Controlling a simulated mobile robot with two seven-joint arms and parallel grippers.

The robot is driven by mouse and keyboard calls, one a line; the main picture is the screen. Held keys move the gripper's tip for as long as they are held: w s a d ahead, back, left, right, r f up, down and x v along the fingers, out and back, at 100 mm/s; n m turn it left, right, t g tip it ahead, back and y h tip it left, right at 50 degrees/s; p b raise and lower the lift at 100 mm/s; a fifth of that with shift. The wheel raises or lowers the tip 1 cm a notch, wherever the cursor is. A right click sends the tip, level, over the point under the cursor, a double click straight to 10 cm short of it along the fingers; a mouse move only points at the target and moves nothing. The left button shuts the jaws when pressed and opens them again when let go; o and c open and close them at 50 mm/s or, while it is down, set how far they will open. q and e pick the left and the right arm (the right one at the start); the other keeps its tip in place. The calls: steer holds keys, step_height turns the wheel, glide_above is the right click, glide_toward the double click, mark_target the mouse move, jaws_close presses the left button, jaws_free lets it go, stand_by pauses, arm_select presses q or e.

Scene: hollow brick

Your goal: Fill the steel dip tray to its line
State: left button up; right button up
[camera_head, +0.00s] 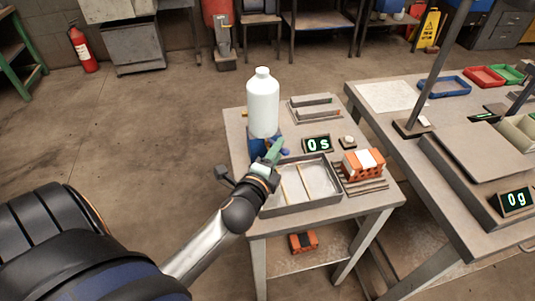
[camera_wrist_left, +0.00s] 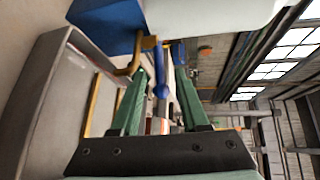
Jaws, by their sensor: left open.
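The steel dip tray (camera_head: 327,202) lies on the small table, with two yellowish strips inside; no liquid surface can be made out. A white bottle (camera_head: 263,103) stands upright on a blue base (camera_head: 254,144) behind the tray. In the left wrist view the base (camera_wrist_left: 108,27) carries a brass spout (camera_wrist_left: 134,66) and a blue tap lever (camera_wrist_left: 161,90). My left gripper (camera_head: 275,148) is by the base, above the tray's far left corner. Its green fingers (camera_wrist_left: 161,78) are open, with the lever appearing between them; contact cannot be told. My right gripper is not in view.
A timer (camera_head: 317,144) reads 0 s. An orange hollow brick (camera_head: 352,171) with a white patch sits on slats right of the tray. Another brick (camera_head: 303,241) is on the lower shelf. The right table holds a scale display (camera_head: 516,202) reading 0 g.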

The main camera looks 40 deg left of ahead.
arm_select(q)
steer(key=v, duration=0.7)
steer(key=shift+c, duration=0.3)
